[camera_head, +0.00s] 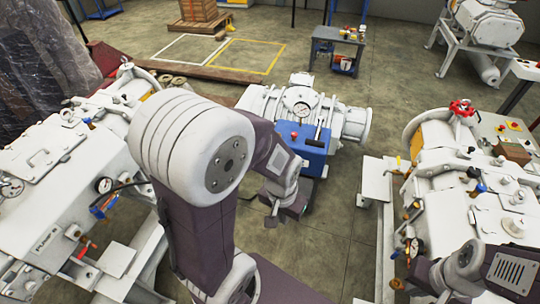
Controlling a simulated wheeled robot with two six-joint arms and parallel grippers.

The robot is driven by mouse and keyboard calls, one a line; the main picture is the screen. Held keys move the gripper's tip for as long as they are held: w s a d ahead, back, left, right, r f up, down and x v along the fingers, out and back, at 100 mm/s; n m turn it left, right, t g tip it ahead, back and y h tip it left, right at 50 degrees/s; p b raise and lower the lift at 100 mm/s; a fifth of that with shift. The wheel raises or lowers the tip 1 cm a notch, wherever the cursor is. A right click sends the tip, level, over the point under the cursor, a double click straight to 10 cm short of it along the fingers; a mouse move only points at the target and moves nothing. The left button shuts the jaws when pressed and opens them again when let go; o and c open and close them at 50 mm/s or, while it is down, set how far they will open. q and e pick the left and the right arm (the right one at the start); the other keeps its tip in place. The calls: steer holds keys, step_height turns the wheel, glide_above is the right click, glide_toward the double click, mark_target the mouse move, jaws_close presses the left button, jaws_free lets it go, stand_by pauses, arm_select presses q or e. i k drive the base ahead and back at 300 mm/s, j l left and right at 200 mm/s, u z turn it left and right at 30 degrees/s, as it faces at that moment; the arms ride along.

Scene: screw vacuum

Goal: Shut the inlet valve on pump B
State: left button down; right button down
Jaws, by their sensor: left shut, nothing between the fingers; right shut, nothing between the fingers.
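A white pump (40,160) at left has a label starting "PUMP"; its letter is too small to read. It carries a gauge (104,185), a blue handle (98,208) and a red handle (87,246). Another white pump (500,215) at right carries a red handwheel (462,108) and a blue handle (481,188). I cannot tell which valve is pump B's inlet. My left gripper (272,217) is shut and empty, over the floor between the pumps. My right arm shows at the lower right; its gripper is not visible.
A white machine with a blue box (303,148) stands beyond my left gripper. A grey workbench (338,40) and another white machine (485,25) stand at the back. My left arm hides part of the left pump. Open floor (325,235) lies between the pumps.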

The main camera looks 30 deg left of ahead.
mark_target(116, 198)
steer(key=j+u, duration=0.25)
steer(key=u, duration=0.15)
steer(key=j+u, duration=0.25)
steer(key=u, duration=0.2)
steer(key=j+u, duration=0.2)
steer(key=u, duration=0.2)
steer(key=j+u, duration=0.25)
steer(key=u, duration=0.2)
steer(key=i+j+u, duration=0.15)
steer(key=u, duration=0.25)
steer(key=i+j+u, duration=0.15)
steer(key=u, duration=0.25)
steer(key=i+l+z, duration=0.1)
steer(key=l+z, duration=0.2)
steer(key=i+l+z, duration=0.1)
steer(key=l+z, duration=0.25)
steer(key=j, duration=0.1)
